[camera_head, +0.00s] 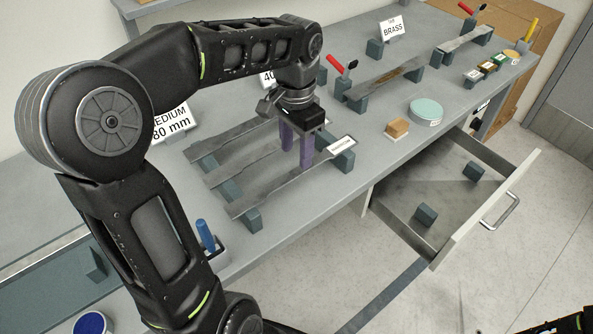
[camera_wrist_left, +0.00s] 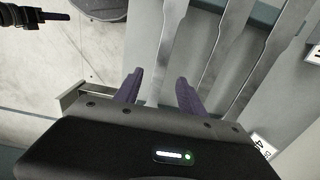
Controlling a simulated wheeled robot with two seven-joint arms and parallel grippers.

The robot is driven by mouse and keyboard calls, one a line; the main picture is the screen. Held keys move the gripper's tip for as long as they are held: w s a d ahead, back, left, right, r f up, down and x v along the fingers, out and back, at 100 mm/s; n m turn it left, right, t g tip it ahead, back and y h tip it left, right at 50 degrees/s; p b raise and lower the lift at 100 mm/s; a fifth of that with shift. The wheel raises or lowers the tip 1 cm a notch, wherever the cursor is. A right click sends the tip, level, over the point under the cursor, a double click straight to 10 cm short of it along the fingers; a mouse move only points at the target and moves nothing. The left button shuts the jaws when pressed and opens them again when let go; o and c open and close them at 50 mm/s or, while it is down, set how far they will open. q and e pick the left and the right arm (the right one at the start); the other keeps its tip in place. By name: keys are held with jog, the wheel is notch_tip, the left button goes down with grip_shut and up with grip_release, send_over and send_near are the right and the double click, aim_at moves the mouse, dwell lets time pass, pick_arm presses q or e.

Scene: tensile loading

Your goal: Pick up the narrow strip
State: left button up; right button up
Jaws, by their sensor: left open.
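Several flat grey metal strips with wider ends lie across dark blocks on the bench. The front strip (camera_head: 285,186) has a white label at its right end, and a middle strip (camera_head: 245,160) and a back strip (camera_head: 232,132) lie behind it. I cannot tell for sure which is the narrow one. My left gripper (camera_head: 297,150) is open with its purple fingers pointing down by the front strip's right part. In the left wrist view its fingers (camera_wrist_left: 159,90) are apart with nothing held, and the strips (camera_wrist_left: 232,60) are beyond them. My right gripper (camera_wrist_left: 52,16) shows only partly.
Dark support blocks (camera_head: 342,161) hold the strip ends. An open drawer (camera_head: 450,190) with two blocks stands out at the right. A tan block (camera_head: 397,127) and a round teal disc (camera_head: 425,110) sit on the bench. Another strip (camera_head: 385,78) lies farther back.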

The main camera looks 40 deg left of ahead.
aim_at(297, 171)
pick_arm(q)
notch_tip(297, 171, down, 5)
jog(key=shift+w+f+p, duration=0.1)
jog(key=shift+p, duration=0.35)
jog(key=shift+c, duration=0.2)
dwell(0.4)
grip_shut()
dwell(0.3)
dwell(0.9)
